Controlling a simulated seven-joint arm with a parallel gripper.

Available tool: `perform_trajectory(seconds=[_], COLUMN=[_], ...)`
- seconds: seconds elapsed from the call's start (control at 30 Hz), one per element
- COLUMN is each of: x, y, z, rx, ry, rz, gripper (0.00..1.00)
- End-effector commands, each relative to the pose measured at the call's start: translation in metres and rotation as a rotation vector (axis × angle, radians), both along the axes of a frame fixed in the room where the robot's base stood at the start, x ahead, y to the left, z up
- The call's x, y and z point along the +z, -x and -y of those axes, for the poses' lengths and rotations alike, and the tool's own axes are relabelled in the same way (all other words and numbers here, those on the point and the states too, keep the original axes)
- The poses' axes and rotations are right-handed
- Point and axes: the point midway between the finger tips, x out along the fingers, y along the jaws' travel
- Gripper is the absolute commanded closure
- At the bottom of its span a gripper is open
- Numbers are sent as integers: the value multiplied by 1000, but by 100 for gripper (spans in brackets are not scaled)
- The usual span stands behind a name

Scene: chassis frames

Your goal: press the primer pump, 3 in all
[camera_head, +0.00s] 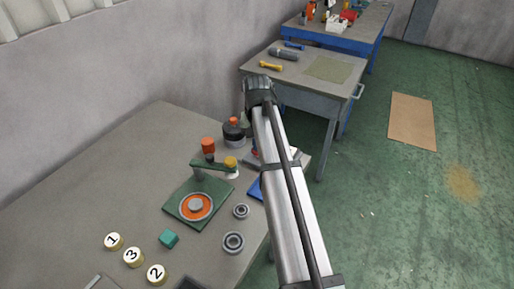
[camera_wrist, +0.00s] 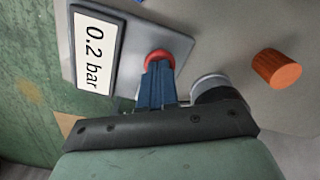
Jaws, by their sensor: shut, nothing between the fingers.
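In the wrist view the primer pump is a red round button (camera_wrist: 158,55) on a grey unit with a display (camera_wrist: 94,52) reading "0.2 bar". My gripper (camera_wrist: 158,68) is shut and empty, its blue fingers together. The fingertips are right at the red button and cover part of it. I cannot tell whether they touch it or how far it is pressed. In the head view a bit of the red button (camera_head: 256,153) shows beside my arm, which hides most of the unit and the gripper.
A green fixture (camera_head: 197,203) with an orange ring, bearings (camera_head: 233,242), a teal block (camera_head: 169,239) and numbered discs (camera_head: 133,257) lie on the bench. Its left part is clear.

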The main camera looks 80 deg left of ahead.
Motion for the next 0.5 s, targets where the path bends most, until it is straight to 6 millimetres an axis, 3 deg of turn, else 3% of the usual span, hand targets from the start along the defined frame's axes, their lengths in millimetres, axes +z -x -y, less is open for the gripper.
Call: perform_trajectory(seconds=[0.5], x=[-9], y=[0], z=[0], rx=[0], ry=[-1], rz=[0], gripper=[100])
